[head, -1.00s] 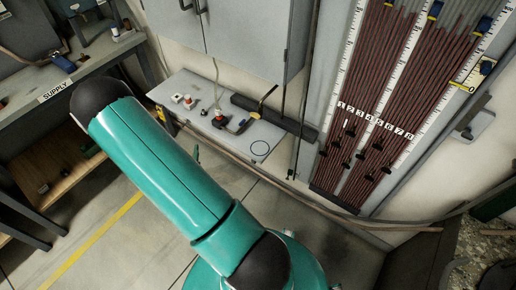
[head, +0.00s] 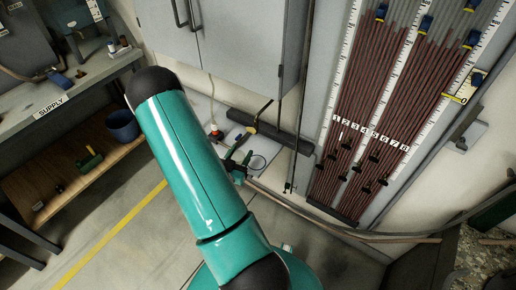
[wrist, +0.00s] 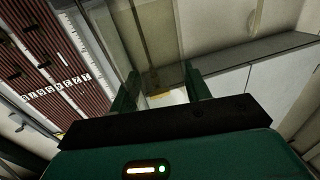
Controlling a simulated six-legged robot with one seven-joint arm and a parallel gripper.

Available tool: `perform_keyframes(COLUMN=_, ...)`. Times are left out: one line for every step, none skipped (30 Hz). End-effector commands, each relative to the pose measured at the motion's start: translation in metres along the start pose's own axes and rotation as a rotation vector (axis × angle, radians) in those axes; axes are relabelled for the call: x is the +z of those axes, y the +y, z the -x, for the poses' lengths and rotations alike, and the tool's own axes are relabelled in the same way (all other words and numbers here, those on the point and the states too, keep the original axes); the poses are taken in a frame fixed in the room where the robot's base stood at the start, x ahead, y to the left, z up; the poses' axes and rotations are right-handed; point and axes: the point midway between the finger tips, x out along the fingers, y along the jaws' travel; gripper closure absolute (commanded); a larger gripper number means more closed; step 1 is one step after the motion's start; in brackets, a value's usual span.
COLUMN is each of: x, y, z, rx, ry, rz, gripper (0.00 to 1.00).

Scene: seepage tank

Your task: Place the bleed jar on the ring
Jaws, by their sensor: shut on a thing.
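The ring (head: 257,162) is a thin dark circle on the pale shelf below the grey cabinet in the head view. My gripper (head: 238,166) shows just left of the ring, partly behind my arm. In the wrist view my gripper (wrist: 162,90) has its two green fingers apart with a pale, see-through thing between them. This looks like the bleed jar (wrist: 162,96), with a yellowish patch; its outline is hard to make out. In the head view I cannot make the jar out. I cannot tell the height of the gripper above the shelf.
A red-and-white item (head: 215,134) stands to the left. The tube board (head: 385,110) rises at right. The supply bench (head: 50,117) is at left.

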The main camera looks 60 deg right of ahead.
Motion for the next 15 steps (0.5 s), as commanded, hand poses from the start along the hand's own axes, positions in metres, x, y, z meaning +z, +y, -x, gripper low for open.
perform_keyframes(x=-0.001, y=0.004, z=-0.013, rx=0.006, ry=0.003, rz=-0.002, gripper=0.75)
perform_keyframes(x=-0.001, y=0.005, z=-0.02, rx=0.006, ry=0.002, rz=-0.002, gripper=0.75)
perform_keyframes(x=-0.001, y=0.007, z=-0.03, rx=0.005, ry=0.002, rz=-0.002, gripper=0.75)
perform_keyframes(x=-0.001, y=0.008, z=-0.037, rx=0.005, ry=0.002, rz=-0.002, gripper=0.75)
perform_keyframes(x=-0.001, y=0.01, z=-0.044, rx=0.005, ry=0.003, rz=-0.001, gripper=0.75)
perform_keyframes(x=-0.001, y=0.012, z=-0.053, rx=0.004, ry=0.003, rz=-0.002, gripper=0.75)
perform_keyframes(x=-0.001, y=0.013, z=-0.06, rx=0.005, ry=0.002, rz=-0.002, gripper=0.75)
perform_keyframes(x=0.0, y=0.014, z=-0.067, rx=0.004, ry=0.002, rz=-0.002, gripper=0.75)
perform_keyframes(x=-0.001, y=0.016, z=-0.075, rx=0.004, ry=0.003, rz=-0.002, gripper=0.75)
perform_keyframes(x=-0.001, y=0.017, z=-0.082, rx=0.003, ry=0.002, rz=-0.001, gripper=0.75)
perform_keyframes(x=-0.001, y=0.018, z=-0.088, rx=0.004, ry=0.002, rz=-0.001, gripper=0.75)
perform_keyframes(x=-0.001, y=0.02, z=-0.096, rx=0.003, ry=0.003, rz=-0.001, gripper=0.75)
perform_keyframes(x=-0.001, y=0.021, z=-0.102, rx=0.003, ry=0.003, rz=-0.001, gripper=0.75)
perform_keyframes(x=-0.001, y=0.022, z=-0.108, rx=0.003, ry=0.003, rz=-0.002, gripper=0.75)
perform_keyframes(x=0.006, y=0.022, z=-0.11, rx=0.001, ry=-0.002, rz=0.001, gripper=0.75)
